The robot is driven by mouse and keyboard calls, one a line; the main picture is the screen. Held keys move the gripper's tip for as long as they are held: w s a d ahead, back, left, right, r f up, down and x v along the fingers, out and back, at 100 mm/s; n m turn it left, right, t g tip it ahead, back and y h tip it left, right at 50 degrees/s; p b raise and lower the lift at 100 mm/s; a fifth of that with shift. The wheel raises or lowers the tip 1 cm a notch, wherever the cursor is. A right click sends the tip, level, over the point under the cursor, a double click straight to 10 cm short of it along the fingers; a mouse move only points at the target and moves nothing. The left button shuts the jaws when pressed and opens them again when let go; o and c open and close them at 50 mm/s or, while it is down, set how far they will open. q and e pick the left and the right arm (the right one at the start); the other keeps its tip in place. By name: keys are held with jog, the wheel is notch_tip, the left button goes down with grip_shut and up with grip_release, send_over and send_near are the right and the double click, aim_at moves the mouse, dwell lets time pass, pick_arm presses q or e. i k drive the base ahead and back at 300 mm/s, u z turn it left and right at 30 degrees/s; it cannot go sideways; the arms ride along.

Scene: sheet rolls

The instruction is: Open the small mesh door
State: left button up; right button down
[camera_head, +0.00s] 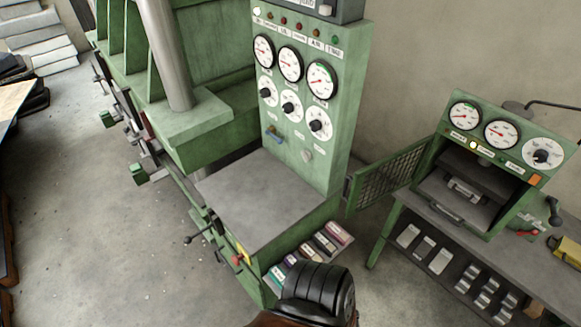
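The small mesh door (390,177) has a green frame and dark wire mesh. It stands swung out to the left of a small green cabinet (480,125) on the bench at the right. It meets the cabinet near the left edge of its opening. The cabinet's front is uncovered, and a metal piece (464,190) shows inside. Neither of my grippers is in view, and nothing is seen touching the door.
A tall green gauge panel (310,100) and its grey worktop (265,192) stand left of the door. A bench (466,232) carries the cabinet, with several metal pieces below. A black ribbed object (318,287) is at the bottom. Bare floor (110,220) lies left.

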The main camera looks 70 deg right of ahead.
aim_at(351, 209)
jog(key=i, duration=2.25)
jog(key=z, duration=3.6)
jog(key=i, duration=0.45)
jog(key=z, duration=0.05)
